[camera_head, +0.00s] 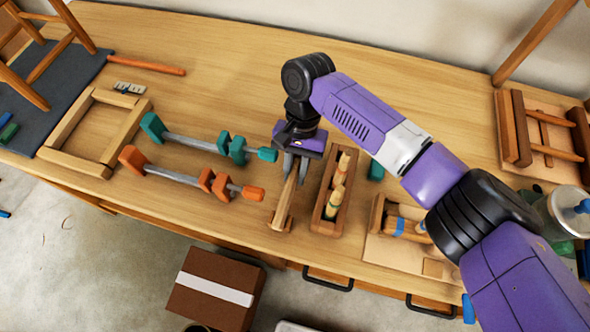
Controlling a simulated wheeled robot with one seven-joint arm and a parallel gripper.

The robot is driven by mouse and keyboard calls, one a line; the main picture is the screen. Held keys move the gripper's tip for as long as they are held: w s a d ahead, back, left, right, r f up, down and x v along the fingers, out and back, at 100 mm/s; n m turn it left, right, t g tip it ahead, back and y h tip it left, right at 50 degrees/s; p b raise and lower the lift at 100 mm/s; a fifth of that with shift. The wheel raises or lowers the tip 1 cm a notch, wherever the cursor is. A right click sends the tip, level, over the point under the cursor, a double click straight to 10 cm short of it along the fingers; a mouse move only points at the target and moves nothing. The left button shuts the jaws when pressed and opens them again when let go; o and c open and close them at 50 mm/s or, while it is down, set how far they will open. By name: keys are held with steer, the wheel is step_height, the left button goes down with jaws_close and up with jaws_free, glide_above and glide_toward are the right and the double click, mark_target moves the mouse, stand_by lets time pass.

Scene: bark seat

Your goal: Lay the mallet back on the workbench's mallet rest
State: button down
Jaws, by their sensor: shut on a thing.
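My gripper (291,170) is over the middle of the workbench (235,75), pointing down and shut on a pale wooden piece. This looks like the mallet (283,208); it runs from between my fingers toward the bench's front edge. My gripper hides its far end, and I cannot tell whether it touches the bench. I cannot tell for sure which thing is the mallet rest.
Close to the right stands a narrow wooden tray (320,222) with pale-handled tools. Left are a teal clamp (190,140) and an orange clamp (180,175), then a wooden frame (60,130). A wooden holder (376,212) stands right of the tray. The back middle is clear.

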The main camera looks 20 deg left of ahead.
steer(key=shift+f, duration=0.2)
steer(key=c, duration=1.2)
jaws_free()
steer(key=shift+b+v, duration=0.65)
steer(key=shift+v, duration=3.25)
steer(key=shift+s, duration=0.1)
